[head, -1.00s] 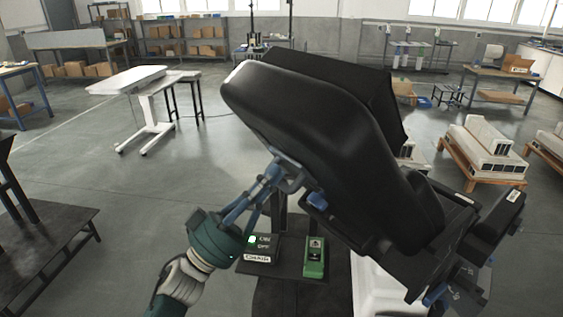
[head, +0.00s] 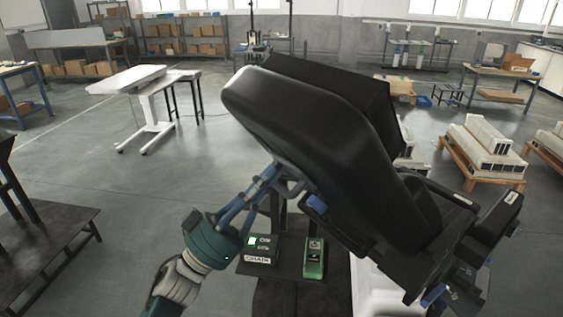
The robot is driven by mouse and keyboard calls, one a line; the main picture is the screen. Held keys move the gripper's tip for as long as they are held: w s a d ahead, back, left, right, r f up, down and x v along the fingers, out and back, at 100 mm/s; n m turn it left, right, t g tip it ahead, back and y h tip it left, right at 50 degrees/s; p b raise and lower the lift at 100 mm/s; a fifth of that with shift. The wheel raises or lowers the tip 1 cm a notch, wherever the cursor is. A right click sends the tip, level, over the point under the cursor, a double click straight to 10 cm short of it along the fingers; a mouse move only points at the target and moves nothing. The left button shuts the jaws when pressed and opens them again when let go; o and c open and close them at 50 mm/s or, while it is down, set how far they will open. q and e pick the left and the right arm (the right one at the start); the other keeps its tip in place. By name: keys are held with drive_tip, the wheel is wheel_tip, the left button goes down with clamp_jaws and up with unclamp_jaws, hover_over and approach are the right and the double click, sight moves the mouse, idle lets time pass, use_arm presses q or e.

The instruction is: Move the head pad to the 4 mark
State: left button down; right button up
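A large black padded chair (head: 310,135) stands in the middle of the head view, tilted with its upper end to the upper left. I cannot clearly tell the head pad from the rest of the black padding. No scale or 4 mark is readable. My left gripper (head: 271,174) reaches up from the lower left to a blue-grey bracket (head: 293,187) on the chair's near lower side. Its fingertips are at or against the bracket; whether they are closed on it is not clear. My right gripper is not in view.
Below the bracket are a dark box (head: 259,250) labelled CHAIR with a lit green ON switch and a green box (head: 314,258). A dark bench (head: 45,245) stands at left, a white table (head: 128,80) behind it. Pallets of white blocks (head: 480,148) stand at right.

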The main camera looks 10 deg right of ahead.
use_arm(q)
drive_tip(key=b+v, duration=0.2)
drive_tip(key=v, duration=0.7)
idle(0.6)
idle(0.6)
